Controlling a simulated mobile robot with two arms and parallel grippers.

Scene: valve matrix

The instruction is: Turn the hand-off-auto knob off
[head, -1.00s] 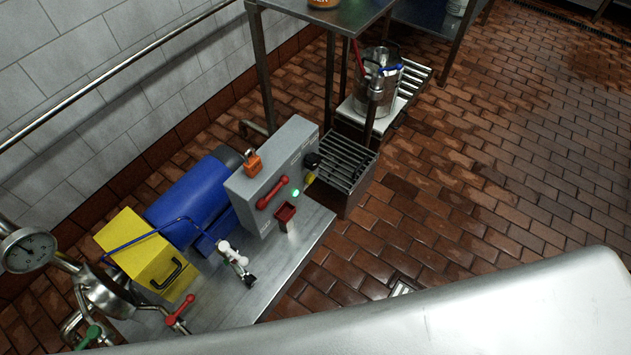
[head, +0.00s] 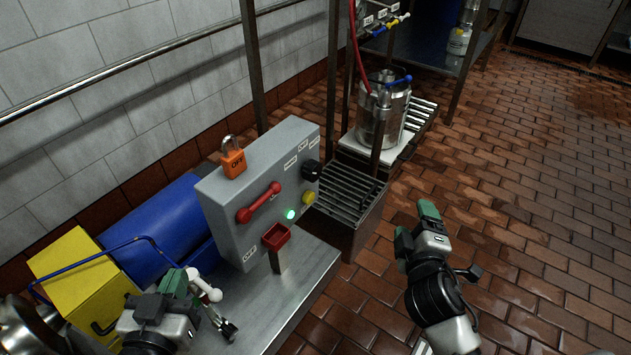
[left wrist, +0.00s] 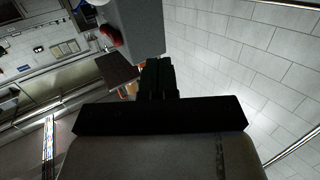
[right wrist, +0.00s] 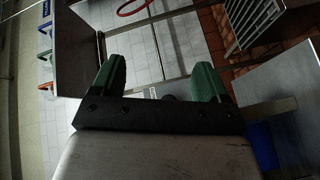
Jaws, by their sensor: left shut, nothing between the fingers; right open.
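The black knob (head: 311,170) is on the right side of the grey control box (head: 225,195), beside small white labels too small to read. I cannot tell its setting. My left gripper (head: 178,282) is shut and empty, low in front of the box and left of the knob. Its shut fingers (left wrist: 157,78) show dark in the left wrist view, with part of the grey box above. My right gripper (head: 417,222) is open and empty, apart from the knob and to its right. Its spread green fingers show in the right wrist view (right wrist: 160,78).
A slatted rack (head: 352,188) is close right. Floor at right is clear.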

